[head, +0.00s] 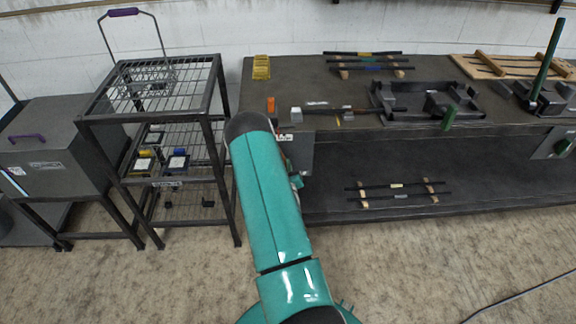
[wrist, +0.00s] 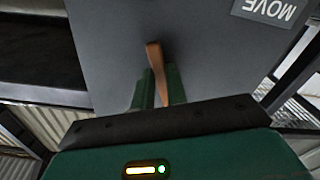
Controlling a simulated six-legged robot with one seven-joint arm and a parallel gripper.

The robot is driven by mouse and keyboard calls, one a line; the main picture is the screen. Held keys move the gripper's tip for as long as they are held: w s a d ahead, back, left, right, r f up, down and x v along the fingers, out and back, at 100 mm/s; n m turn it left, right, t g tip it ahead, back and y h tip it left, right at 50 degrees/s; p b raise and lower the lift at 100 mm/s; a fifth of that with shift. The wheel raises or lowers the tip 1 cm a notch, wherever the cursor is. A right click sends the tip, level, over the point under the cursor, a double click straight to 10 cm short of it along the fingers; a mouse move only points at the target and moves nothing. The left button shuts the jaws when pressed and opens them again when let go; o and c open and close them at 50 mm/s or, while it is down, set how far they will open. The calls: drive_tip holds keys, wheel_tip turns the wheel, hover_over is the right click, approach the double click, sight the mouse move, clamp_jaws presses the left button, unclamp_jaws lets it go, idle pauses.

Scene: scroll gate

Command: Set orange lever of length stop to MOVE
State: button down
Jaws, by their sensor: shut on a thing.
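In the wrist view the orange lever (wrist: 154,58) stands out from a grey plate (wrist: 205,50). My gripper (wrist: 158,82) has its two green fingers on either side of the lever and is shut on it. A label reading MOVE (wrist: 268,8) is on the plate at the upper right, apart from the lever, and appears upside down. In the head view my teal arm reaches to the left end of the dark bench (head: 220,70). It hides the lever and most of my gripper there.
A wire-shelf rack (head: 150,85) stands close to the left of my arm. On the dark workbench (head: 300,68) are a small orange piece (head: 271,104), a yellow block (head: 261,67), a black fixture (head: 412,100) and several rods. The floor in front is clear, except for a cable (head: 520,292) at right.

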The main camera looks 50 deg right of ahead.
drive_tip(key=w+a+m, duration=0.4)
drive_tip(key=w+m, duration=0.1)
drive_tip(key=m, duration=0.6)
drive_tip(key=shift+a+r, duration=0.25)
drive_tip(key=shift+r, duration=0.1)
drive_tip(key=c, duration=1.4)
unclamp_jaws()
drive_tip(key=shift+m, duration=0.3)
drive_tip(key=v, duration=1.3)
drive_tip(key=shift+s+a, duration=0.3)
